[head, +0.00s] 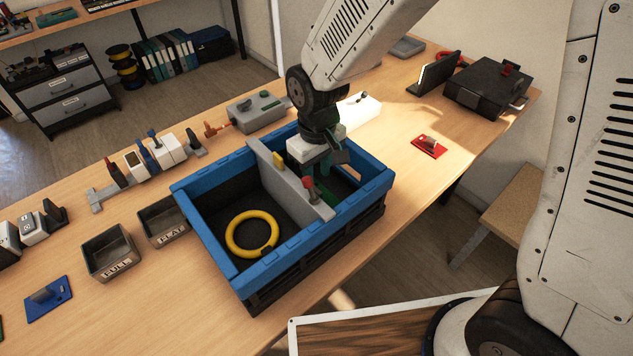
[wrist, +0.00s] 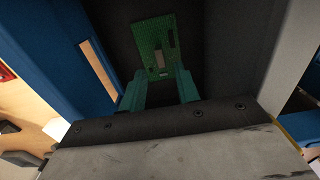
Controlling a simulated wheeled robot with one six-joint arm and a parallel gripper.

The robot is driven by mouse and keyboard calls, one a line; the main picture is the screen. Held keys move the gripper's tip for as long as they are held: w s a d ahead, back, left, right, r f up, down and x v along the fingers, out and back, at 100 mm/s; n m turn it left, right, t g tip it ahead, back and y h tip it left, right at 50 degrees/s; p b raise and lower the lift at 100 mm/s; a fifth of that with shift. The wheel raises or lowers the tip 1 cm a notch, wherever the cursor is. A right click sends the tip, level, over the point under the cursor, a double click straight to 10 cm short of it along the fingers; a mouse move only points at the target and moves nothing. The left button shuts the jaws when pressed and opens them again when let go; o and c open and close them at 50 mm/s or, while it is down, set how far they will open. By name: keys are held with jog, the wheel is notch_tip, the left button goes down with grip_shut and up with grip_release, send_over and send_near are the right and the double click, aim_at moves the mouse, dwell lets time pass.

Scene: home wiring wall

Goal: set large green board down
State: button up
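The large green board (wrist: 155,42) lies flat in the right compartment of the blue crate (head: 213,257), with a small grey block on it. In the head view only part of the board (head: 349,205) shows, behind the divider and under my gripper. My gripper (head: 335,168) reaches down into that compartment. In the wrist view the two teal fingers of my gripper (wrist: 163,82) stand apart, with the board beyond their tips and nothing seen clamped between them. The lower fingers are partly hidden in the head view.
A grey divider (head: 282,188) with a yellow piece and a red-topped knob splits the crate. A yellow cable ring (head: 252,234) lies in the left compartment. Two small trays, FULL (head: 111,252) and FLAT (head: 163,221), stand left. A red board (head: 429,146) lies right on the table.

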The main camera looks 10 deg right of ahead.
aim_at(318, 190)
notch_tip(318, 190, up, 7)
dwell(0.3)
jog(key=s+d+r+m, duration=0.3)
jog(key=s+d+r, duration=0.3)
jog(key=s+d, duration=0.3)
jog(key=s+d+r+m+t, duration=0.1)
jog(key=s+d+r+m, duration=0.2)
jog(key=s+d+r, duration=0.4)
jog(key=s+d, duration=0.3)
jog(key=d, duration=0.1)
jog(key=shift+s+d+r+m, duration=0.3)
jog(key=shift+d+m, duration=0.05)
jog(key=shift+m, duration=0.05)
